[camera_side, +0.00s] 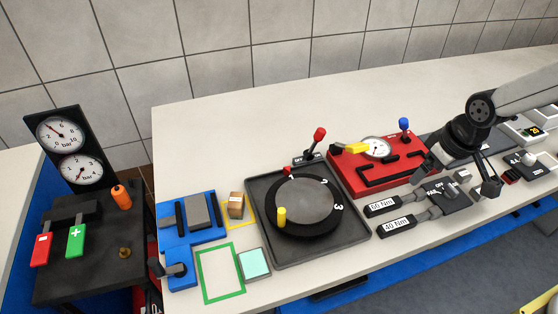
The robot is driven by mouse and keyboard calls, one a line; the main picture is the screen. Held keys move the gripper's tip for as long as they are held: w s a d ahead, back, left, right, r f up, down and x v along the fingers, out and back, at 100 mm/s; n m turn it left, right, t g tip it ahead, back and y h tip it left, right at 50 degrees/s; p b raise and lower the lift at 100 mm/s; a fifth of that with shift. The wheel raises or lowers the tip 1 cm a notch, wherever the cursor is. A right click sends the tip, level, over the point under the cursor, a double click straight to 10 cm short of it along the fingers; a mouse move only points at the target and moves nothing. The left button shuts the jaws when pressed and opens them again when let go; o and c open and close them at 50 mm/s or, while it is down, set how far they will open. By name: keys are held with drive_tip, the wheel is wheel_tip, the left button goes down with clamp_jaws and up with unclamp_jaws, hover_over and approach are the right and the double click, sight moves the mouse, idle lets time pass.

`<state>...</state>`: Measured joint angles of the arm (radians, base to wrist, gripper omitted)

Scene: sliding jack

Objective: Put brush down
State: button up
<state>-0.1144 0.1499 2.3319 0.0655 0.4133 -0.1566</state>
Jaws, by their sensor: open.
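My gripper (459,178) is at the right, low over the bench, with its two dark fingers spread apart. It is open and I see nothing held between the fingers. I cannot make out a brush for certain in this view; one could be hidden by the gripper or too small to tell. Two dark-handled tools labelled 60 Nm (383,206) and 40 Nm (397,226) lie just left of and below the gripper. A small grey block (463,175) shows between the fingers.
A red panel (341,182) with levers and a gauge stands left of the gripper. A black turntable (305,249) is in the middle. Blue fixtures (174,240) and a green frame (239,293) are further left. The back of the bench (230,130) is clear.

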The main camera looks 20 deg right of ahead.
drive_tip(key=s+d+f+m, duration=0.1)
drive_tip(key=s+d+m, duration=0.1)
drive_tip(key=s+d, duration=0.2)
drive_tip(key=s, duration=0.2)
drive_tip(key=shift+s+d+h, duration=0.25)
drive_tip(key=shift+s+h, duration=0.05)
drive_tip(key=shift+s, duration=0.1)
idle(0.7)
